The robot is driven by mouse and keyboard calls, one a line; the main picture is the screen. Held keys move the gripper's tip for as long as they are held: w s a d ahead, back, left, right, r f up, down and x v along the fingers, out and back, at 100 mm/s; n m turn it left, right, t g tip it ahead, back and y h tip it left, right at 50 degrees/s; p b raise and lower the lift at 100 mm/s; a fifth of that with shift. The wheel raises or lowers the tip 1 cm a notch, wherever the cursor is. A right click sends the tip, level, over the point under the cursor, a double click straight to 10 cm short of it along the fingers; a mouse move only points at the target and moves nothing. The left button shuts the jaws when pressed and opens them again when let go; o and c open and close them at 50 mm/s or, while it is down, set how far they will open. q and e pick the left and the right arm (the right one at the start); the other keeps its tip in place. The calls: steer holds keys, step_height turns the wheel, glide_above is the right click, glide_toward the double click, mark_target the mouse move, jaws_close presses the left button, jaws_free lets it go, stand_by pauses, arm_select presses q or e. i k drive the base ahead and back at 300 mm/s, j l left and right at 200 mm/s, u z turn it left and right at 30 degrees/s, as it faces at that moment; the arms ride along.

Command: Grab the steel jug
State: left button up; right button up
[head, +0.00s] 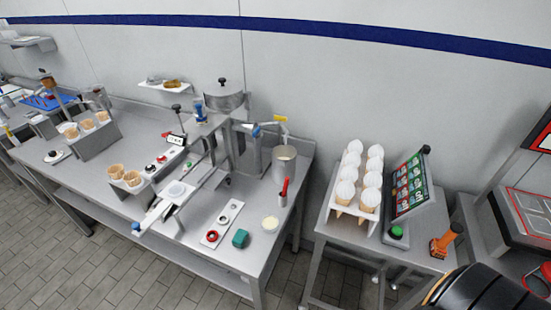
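A grey open-topped steel container, which looks like the steel jug (284,168), stands upright near the right end of the long steel table. Its mouth shows something pale inside. It is just right of a taller steel cylinder (247,160) that belongs to a machine, and a red-handled tool (284,188) stands close in front of it. I cannot tell whether the tool touches it. Neither of my grippers shows in the head view.
The long steel table (110,195) holds cone racks and a lidded pot (224,95). A smaller table on the right holds topped cones (347,192) and a menu screen (409,184).

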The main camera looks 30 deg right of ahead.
mark_target(284, 157)
steer(key=i+j+z, duration=0.2)
steer(key=j+z, duration=0.2)
steer(key=i+j+z, duration=0.2)
steer(key=z, duration=0.25)
steer(key=j+z, duration=0.4)
steer(key=j, duration=0.15)
steer(key=i, duration=0.05)
